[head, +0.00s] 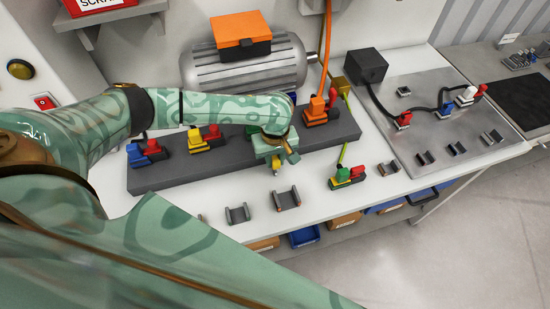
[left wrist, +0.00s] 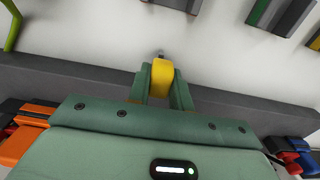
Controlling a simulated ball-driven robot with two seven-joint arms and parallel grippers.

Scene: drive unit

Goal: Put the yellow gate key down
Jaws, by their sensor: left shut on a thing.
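My left gripper (head: 276,163) is over the front edge of the long dark grey block (head: 165,180) in the head view. In the left wrist view, its fingers (left wrist: 162,88) are shut on the yellow gate key (left wrist: 162,76). The key's yellow end sticks out past the fingertips, with a small dark tip. The white bench top (left wrist: 110,40) lies beyond it. I cannot tell how far the key is above the bench. Only a small bit of the key shows in the head view. My right gripper is not in view.
On the block stand blue-red (head: 146,152), yellow-red (head: 204,138) and orange-red (head: 320,107) connectors. Two grey brackets (head: 237,214) (head: 287,199) lie near the front edge. A motor (head: 240,70) stands behind.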

